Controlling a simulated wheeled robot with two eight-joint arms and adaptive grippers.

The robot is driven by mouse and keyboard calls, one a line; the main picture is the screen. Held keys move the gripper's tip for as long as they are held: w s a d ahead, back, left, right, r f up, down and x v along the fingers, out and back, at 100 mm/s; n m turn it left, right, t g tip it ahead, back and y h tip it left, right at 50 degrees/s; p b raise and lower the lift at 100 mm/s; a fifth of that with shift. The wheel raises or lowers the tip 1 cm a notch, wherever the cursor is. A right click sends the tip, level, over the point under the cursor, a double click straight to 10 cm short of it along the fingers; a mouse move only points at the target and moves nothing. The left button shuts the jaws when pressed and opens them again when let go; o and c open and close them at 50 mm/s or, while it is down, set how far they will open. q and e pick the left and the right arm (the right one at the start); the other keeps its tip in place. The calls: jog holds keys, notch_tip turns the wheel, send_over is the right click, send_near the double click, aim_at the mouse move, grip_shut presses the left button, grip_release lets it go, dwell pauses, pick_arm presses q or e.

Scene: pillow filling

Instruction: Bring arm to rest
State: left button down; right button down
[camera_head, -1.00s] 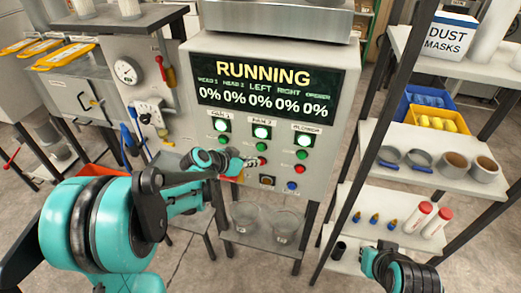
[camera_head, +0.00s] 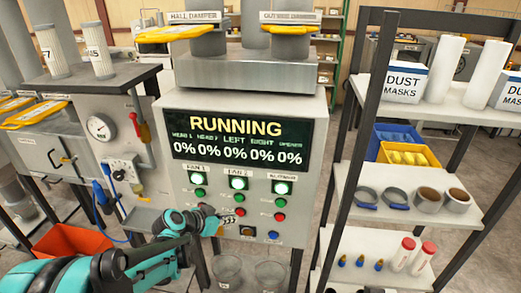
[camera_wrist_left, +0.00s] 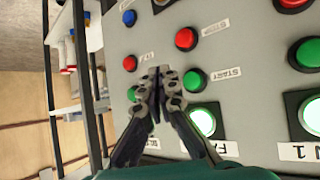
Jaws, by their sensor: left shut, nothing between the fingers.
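My left arm comes in from the lower left in the head view. Its gripper (camera_head: 230,216) is in front of the lower part of the control panel (camera_head: 184,152), near the red buttons under the fan lamps. In the left wrist view the gripper (camera_wrist_left: 160,72) has its two fingers together, with nothing between them, in front of the panel between the red and green buttons. I cannot tell whether the fingertips touch the panel. My right gripper is not in view.
The panel display (camera_head: 237,142) reads RUNNING, and three lamps below it are lit. A metal rack (camera_head: 425,188) with bins, tape rolls and bottles stands at the right. An orange bin (camera_head: 73,243) sits at lower left. Clear containers (camera_head: 270,274) stand below the panel.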

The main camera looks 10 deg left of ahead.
pick_arm(q)
jog(key=s+f+n+y+b, duration=0.2)
jog(key=s+f+b, duration=0.3)
jog(key=s, duration=0.3)
jog(key=s+f+n+g+y+b, duration=0.1)
jog(key=s+f+n+y+b, duration=0.1)
jog(key=s+f+b, duration=0.2)
jog(key=s+f+n+y+b, duration=0.1)
jog(key=s+f+n+b, duration=0.1)
jog(key=s+f+b, duration=0.3)
jog(key=s+b, duration=0.3)
jog(key=s, duration=0.3)
jog(key=shift+s+d+f+g+y, duration=0.2)
jog(key=shift+s+f+g+y, duration=0.15)
jog(key=shift+g+y, duration=0.05)
